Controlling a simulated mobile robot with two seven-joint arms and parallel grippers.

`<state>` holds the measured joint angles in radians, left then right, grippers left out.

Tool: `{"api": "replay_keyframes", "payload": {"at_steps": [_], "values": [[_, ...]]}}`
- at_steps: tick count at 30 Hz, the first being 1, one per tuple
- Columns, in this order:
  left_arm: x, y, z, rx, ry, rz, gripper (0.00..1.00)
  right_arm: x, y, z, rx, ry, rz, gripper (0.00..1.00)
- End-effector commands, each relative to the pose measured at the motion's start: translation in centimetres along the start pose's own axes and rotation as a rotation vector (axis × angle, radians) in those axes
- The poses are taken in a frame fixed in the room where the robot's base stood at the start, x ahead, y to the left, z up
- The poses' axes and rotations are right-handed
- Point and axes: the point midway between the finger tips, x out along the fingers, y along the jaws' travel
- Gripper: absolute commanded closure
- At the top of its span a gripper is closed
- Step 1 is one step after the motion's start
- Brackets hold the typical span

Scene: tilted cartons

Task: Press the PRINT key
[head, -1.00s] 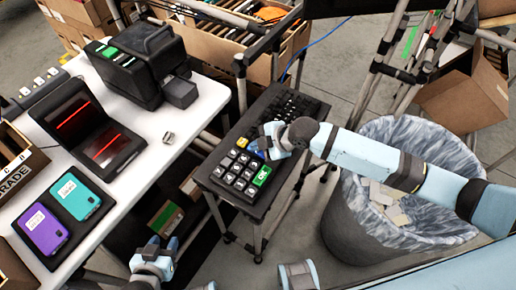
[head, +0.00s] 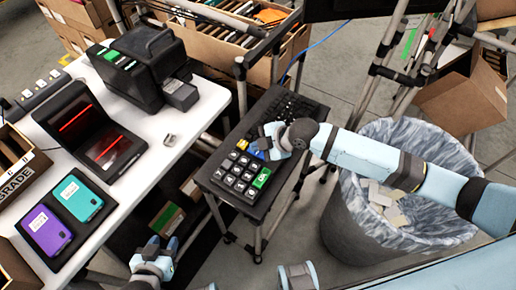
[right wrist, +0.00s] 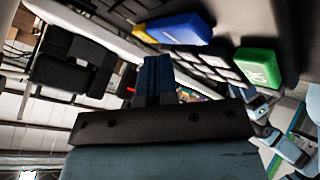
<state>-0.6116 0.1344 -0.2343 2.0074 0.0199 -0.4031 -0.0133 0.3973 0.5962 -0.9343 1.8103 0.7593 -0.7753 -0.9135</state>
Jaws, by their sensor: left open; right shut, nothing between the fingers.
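The dark keypad (head: 232,192) stands on a small stand, with rows of grey keys, a yellow key (head: 242,144), a blue key (head: 256,154) and a green key (head: 262,178). I cannot read the word PRINT on any key. My right gripper (head: 268,140) is shut and empty, over the keypad's far side close to the blue key and partly hiding it. In the right wrist view its fingertips (right wrist: 158,62) point toward the blue key (right wrist: 182,28); contact cannot be told. The green key also shows there (right wrist: 258,66). My left gripper (head: 162,246) is open and empty, low beside the white table.
A dark keyboard (head: 292,106) lies just beyond the keypad. The white table (head: 205,105) at left holds a black printer (head: 142,68) with green buttons, a scanner (head: 95,125) and purple and teal cases. A lined bin (head: 350,225) stands under my right arm.

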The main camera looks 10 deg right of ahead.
Motion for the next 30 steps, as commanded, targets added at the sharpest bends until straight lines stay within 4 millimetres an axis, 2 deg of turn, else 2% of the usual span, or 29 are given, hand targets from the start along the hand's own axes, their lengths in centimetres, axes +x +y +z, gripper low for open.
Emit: {"api": "replay_keyframes", "payload": {"at_steps": [13,27,30], "values": [[-0.3,0.0,-0.5,0.0,0.0,0.0,0.57,-0.5,0.3,-0.3,0.0,0.0,0.0,1.0],[-2.6,0.2,-3.9,0.0,0.0,0.0,0.57,-3.6,2.7,-2.6,-0.001,0.0,0.001,1.0],[-2.7,0.2,-4.1,0.0,0.001,0.0,0.57,-3.8,2.8,-2.8,-0.001,0.0,0.0,1.0]]}}
